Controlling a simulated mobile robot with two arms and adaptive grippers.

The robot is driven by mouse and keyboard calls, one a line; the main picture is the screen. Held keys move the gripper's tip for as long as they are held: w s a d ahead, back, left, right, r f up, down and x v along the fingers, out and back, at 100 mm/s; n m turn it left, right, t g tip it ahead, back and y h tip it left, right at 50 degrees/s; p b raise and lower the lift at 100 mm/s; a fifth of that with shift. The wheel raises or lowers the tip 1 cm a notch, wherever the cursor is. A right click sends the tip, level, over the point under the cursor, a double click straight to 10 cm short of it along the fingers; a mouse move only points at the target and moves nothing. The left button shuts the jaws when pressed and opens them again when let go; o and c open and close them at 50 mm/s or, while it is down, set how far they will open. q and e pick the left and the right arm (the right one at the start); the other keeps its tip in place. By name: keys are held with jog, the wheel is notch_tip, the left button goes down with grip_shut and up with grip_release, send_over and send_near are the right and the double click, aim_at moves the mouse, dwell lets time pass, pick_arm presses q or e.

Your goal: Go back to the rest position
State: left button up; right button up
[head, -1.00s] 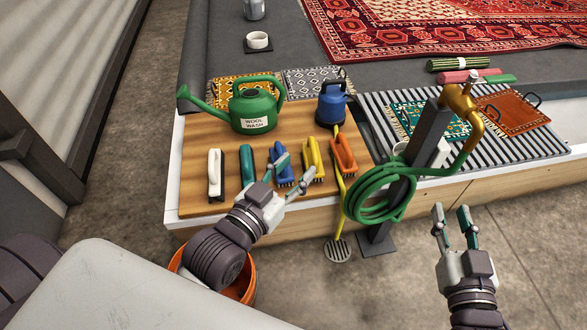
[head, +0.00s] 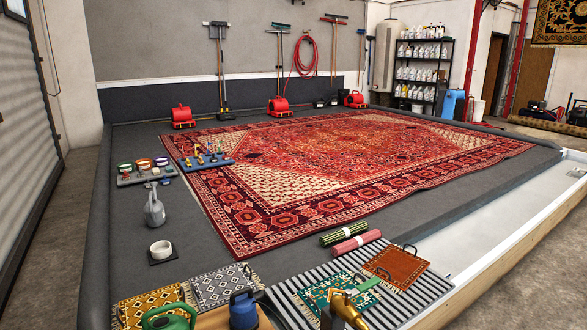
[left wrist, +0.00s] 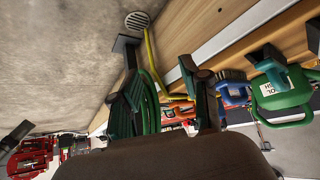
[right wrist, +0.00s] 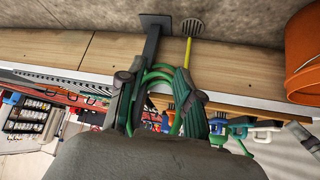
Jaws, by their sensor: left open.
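My left gripper (left wrist: 165,88) is open in the left wrist view. My right gripper (right wrist: 158,92) is open in the right wrist view. Neither shows anything held. The coiled green hose (left wrist: 150,98) lies beyond the left fingers, and it also shows beyond the right fingers (right wrist: 160,78). Neither gripper is in the head view.
A striped grate (head: 408,298) carries small rugs. The big red rug (head: 340,165) covers the pit floor. An orange bucket (right wrist: 305,58) stands by the wooden edge, near a floor drain (right wrist: 191,27).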

pick_arm(q)
jog(key=s+a+f+g+p, duration=0.1)
jog(key=s+a+g+p, duration=0.1)
jog(key=s, duration=0.6)
jog(key=s+a+f+g+y+p, duration=0.1)
jog(key=s+p, duration=0.3)
jog(key=s, duration=0.5)
jog(key=s+a+f+g+p, duration=0.2)
jog(key=s+a+g+p, duration=0.1)
jog(key=s, duration=0.5)
jog(key=shift+s+a+f+g+y, duration=0.2)
jog(key=shift+f+g+y, duration=0.1)
jog(key=shift+f, duration=0.1)
pick_arm(e)
jog(key=s+d+f+g, duration=0.1)
jog(key=s+d+g, duration=0.1)
jog(key=s, duration=0.6)
jog(key=s+d+f+g+h, duration=0.1)
jog(key=s+d+f+g, duration=0.1)
jog(key=s, duration=0.7)
jog(key=s+d+f+g, duration=0.1)
jog(key=s+d+g, duration=0.1)
jog(key=s, duration=0.6)
jog(key=shift+s+f+g+h, duration=0.2)
jog(key=shift+f+g+h, duration=0.1)
jog(key=shift+f, duration=0.1)
jog(key=shift+d, duration=0.1)
